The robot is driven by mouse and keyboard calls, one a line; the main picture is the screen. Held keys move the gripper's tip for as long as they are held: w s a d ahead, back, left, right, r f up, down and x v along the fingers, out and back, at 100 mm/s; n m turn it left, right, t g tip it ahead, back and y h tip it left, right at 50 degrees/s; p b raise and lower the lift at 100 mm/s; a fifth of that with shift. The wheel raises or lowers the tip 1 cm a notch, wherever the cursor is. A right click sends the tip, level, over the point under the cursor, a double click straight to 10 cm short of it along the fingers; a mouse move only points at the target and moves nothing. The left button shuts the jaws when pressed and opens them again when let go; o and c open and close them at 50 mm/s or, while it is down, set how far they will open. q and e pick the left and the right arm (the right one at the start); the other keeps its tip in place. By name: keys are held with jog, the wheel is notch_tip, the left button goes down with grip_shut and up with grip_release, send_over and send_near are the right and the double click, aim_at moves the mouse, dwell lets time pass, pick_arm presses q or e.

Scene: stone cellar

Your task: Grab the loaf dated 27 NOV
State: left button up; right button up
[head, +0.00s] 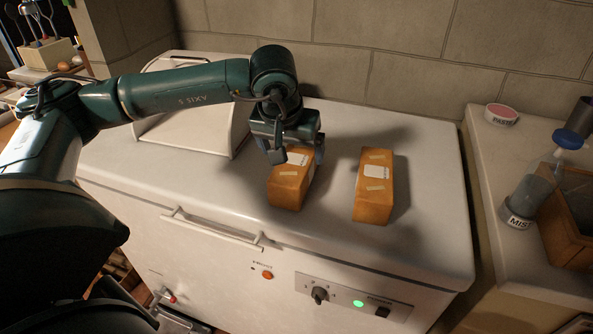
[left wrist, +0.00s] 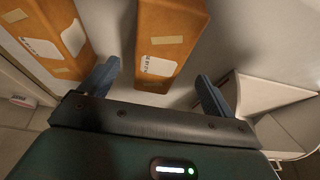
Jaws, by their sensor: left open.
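Two orange-brown loaves with pale labels lie on the white chest lid. The left loaf (head: 287,192) is under my left gripper (head: 297,153), which partly hides its far end. The right loaf (head: 373,207) lies apart from it, with clear lid around it. In the left wrist view my left gripper (left wrist: 154,86) is open, with one blue finger on each side of a loaf (left wrist: 172,28); I cannot tell how far down the fingers reach. The other loaf (left wrist: 62,62) is at the left there. The print on the labels is too small to read, so I cannot tell the dates.
The loaves rest on a white chest (head: 430,220) with a front handle and knobs. A raised white box (head: 190,120) stands behind left. A stone wall closes the back. On the right counter are a pink-topped tub (head: 502,115), a spray bottle (head: 527,198) and a wooden crate (head: 572,225).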

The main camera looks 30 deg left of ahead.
aim_at(295, 159)
pick_arm(q)
jog(key=x, duration=0.5)
jog(key=shift+w+f, duration=0.3)
jog(key=shift+c, duration=0.2)
jog(key=shift+r, duration=0.1)
jog(key=c, duration=1.1)
